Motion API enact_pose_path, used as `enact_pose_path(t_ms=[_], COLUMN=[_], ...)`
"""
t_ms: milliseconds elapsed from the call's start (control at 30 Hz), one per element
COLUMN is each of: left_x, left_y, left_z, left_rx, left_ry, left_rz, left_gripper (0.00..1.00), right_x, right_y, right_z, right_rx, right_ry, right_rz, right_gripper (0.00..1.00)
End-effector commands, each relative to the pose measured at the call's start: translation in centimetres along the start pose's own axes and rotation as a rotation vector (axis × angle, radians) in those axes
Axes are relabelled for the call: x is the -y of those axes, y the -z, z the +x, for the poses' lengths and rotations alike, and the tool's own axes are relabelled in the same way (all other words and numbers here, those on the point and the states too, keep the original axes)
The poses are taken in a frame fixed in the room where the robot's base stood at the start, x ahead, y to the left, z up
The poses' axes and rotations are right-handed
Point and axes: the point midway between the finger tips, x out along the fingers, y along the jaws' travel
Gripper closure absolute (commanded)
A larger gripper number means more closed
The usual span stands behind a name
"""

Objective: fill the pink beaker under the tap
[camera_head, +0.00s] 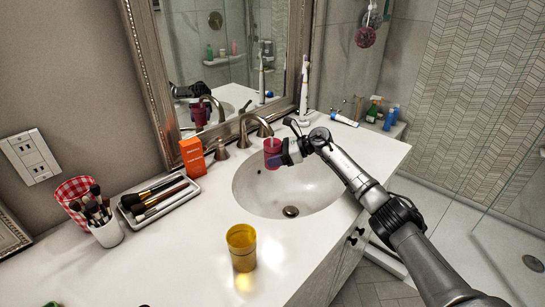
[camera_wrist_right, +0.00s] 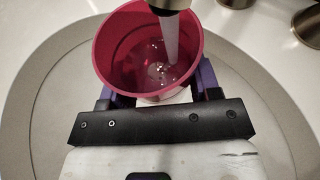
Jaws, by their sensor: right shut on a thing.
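The pink beaker (camera_head: 272,154) is upright under the spout of the tap (camera_head: 257,128), over the sink (camera_head: 255,193). My right gripper (camera_head: 285,157) is shut on the beaker from its right side. In the right wrist view, the beaker (camera_wrist_right: 147,58) sits between the fingers with its mouth facing up. A stream of water (camera_wrist_right: 171,38) falls from the tap spout (camera_wrist_right: 168,5) into it. Water with bubbles shows at its bottom; the exact level is hard to tell. My left gripper does not show.
A yellow cup (camera_head: 242,248) stands on the counter in front of the sink. An orange box (camera_head: 193,157), a tray (camera_head: 160,210) of brushes and a white cup (camera_head: 107,233) of brushes stand on the left. An electric toothbrush (camera_head: 304,95) stands behind the right tap handle.

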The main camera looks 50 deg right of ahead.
Motion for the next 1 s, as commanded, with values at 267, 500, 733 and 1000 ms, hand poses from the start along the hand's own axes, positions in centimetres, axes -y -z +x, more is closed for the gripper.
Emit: enact_pose_path(t_ms=[267,500,733,1000], left_x=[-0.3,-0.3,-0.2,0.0], left_y=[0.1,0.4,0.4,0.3], left_z=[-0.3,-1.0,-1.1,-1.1], left_rx=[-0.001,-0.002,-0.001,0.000], left_ry=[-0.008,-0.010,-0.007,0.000], left_rz=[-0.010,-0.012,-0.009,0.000], left_gripper=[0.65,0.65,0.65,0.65], right_x=[-0.4,-3.2,-4.4,-4.4], right_y=[-0.1,0.2,0.2,0.1], right_z=[-0.2,-0.8,-0.9,-0.9], right_rx=[-0.001,-0.003,0.001,0.001], right_ry=[0.001,0.000,0.001,0.001], right_rz=[-0.003,-0.003,-0.001,0.000], right_gripper=[0.66,0.66,0.66,0.66])
